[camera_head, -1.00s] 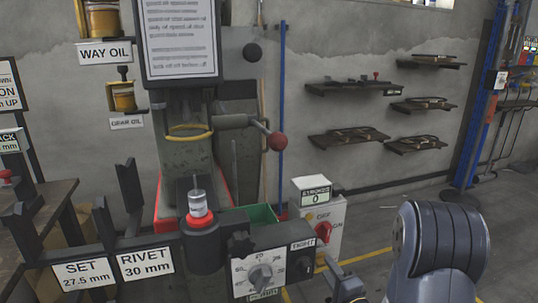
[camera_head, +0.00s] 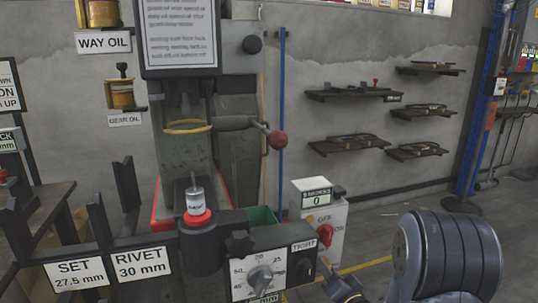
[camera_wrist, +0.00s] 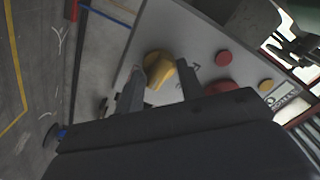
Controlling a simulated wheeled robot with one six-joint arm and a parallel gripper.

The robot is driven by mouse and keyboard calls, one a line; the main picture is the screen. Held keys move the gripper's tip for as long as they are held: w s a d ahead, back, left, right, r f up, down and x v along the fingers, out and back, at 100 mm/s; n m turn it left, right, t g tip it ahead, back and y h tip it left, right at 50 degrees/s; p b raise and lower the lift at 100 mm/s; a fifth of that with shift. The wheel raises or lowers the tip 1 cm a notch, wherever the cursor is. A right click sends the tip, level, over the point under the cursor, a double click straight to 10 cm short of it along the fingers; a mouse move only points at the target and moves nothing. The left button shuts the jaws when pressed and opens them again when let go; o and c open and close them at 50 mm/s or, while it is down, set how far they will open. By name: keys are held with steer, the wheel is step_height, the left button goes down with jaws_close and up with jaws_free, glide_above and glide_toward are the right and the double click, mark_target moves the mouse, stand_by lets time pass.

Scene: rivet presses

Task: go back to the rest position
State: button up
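My gripper is only partly in the head view, at the bottom edge beside my grey arm. In the wrist view my gripper (camera_wrist: 160,75) has its two dark fingers apart, with nothing seen held between them. A yellow knob (camera_wrist: 160,68) on a pale control panel (camera_wrist: 200,25) shows beyond the gap between the fingers. The knob looks apart from them, though the exact distance is hard to tell. The same control box (camera_head: 332,224), with OFF and ON marks and a stroke counter (camera_head: 317,196) reading 0, stands right of the press (camera_head: 185,145).
A dial box (camera_head: 265,270) marked TIGHT and a black holder (camera_head: 205,243) with a red ring and a clear-and-metal cylinder (camera_head: 195,200) stand in front of the press. Signs read SET 27.5 mm and RIVET 30 mm. Wall shelves (camera_head: 350,143) hang right. Floor at right is clear.

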steer(key=shift+s+d+r+n, duration=0.1)
steer(key=shift+s+n, duration=0.25)
steer(key=shift+n, duration=1.2)
steer(key=shift+s+d+f+n, duration=0.1)
steer(key=shift+s+n, duration=0.2)
steer(key=shift+n, duration=1.2)
steer(key=shift+s+r+n, duration=0.1)
steer(key=shift+s+n, duration=0.25)
steer(key=shift+n, duration=1.2)
